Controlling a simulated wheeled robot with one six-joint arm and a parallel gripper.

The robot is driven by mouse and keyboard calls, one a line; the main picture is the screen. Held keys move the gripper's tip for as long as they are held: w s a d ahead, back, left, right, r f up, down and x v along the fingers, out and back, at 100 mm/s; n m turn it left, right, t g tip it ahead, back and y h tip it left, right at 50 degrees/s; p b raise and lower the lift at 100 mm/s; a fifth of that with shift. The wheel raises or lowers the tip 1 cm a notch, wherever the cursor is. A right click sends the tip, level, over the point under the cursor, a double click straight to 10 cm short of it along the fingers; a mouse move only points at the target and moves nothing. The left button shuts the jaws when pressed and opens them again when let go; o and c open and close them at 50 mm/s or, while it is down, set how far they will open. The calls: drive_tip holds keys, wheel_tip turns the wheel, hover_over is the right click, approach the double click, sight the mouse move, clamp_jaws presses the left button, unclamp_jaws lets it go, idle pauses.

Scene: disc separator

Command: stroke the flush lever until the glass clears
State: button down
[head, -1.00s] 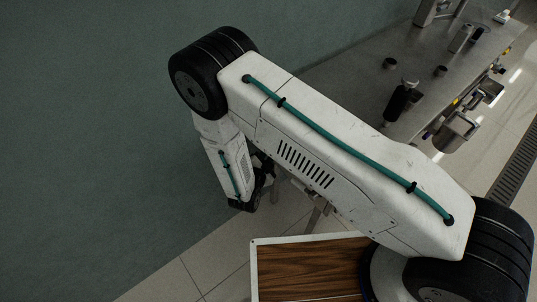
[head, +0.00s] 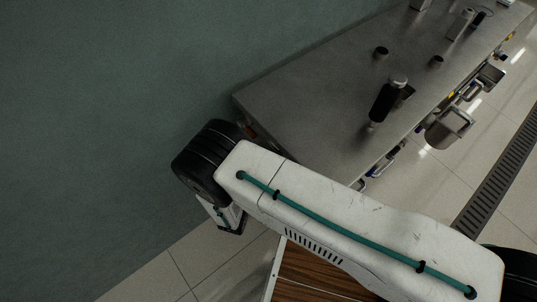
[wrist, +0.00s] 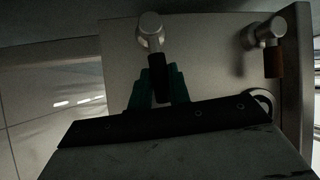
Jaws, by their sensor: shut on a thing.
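A lever with a metal knuckle and a black grip (wrist: 157,72) hangs from a pale panel in the wrist view. My gripper (wrist: 158,88) has its teal fingers on either side of the black grip and is shut on it. A second lever with a brown grip (wrist: 274,62) hangs to the right, apart from my fingers. I cannot tell from any marking which one is the flush lever. I cannot make out the glass. In the head view my gripper is hidden by my own arm and the bench.
A grey metal bench (head: 300,105) runs along the green wall (head: 90,120). A dark bottle-like cylinder (head: 384,102) stands on it. A metal bin (head: 448,128) is at its front side. A floor grate (head: 500,175) lies beyond open tile. A pale ring (wrist: 264,99) shows partly behind my gripper.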

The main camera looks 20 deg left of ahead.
drive_tip(key=shift+f+m, duration=0.35)
drive_tip(key=shift+m, duration=0.15)
drive_tip(key=shift+t, duration=0.3)
drive_tip(key=c, duration=1.3)
unclamp_jaws()
drive_tip(key=shift+s, duration=0.1)
drive_tip(key=s+f, duration=0.1)
drive_tip(key=s, duration=0.6)
drive_tip(key=shift+s+f, duration=0.2)
drive_tip(key=shift+s, duration=0.05)
